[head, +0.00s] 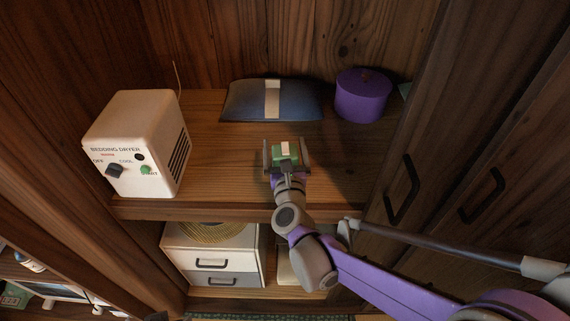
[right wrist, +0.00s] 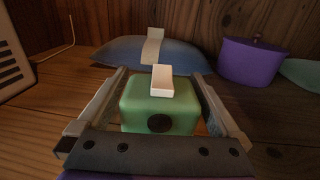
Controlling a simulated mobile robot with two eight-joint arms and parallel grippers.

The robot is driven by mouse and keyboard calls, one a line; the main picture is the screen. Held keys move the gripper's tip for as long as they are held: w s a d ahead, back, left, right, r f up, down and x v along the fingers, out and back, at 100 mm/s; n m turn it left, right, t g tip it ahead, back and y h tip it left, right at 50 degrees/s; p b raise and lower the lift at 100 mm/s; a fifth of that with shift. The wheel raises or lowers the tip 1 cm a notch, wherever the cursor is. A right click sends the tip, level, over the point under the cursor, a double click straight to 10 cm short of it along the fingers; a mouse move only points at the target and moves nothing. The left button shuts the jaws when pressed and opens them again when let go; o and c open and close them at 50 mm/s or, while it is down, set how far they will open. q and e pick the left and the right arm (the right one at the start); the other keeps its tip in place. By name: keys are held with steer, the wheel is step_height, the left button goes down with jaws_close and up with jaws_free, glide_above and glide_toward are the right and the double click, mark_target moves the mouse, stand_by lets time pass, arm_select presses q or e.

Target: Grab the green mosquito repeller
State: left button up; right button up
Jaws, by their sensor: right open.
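The green mosquito repeller (head: 286,156) is a small green box with a white piece on top, on the upper wooden shelf. In the right wrist view the repeller (right wrist: 160,103) shows a dark round button on its near face. My right gripper (head: 285,155) is open, with one finger on each side of the repeller. In the right wrist view, narrow gaps show between the fingers of the gripper (right wrist: 162,90) and the repeller's sides. The repeller's underside is hidden.
A white bedding dryer (head: 133,140) stands at the shelf's left. A blue cushion (head: 245,101) with a pale band and a purple round container (head: 362,96) are behind the repeller. A drawer unit (head: 213,255) sits below. Dark doors (head: 480,130) are at right.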

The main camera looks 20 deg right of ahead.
steer(key=shift+w+d, duration=0.1)
steer(key=shift+w, duration=0.2)
steer(key=c, duration=1.3)
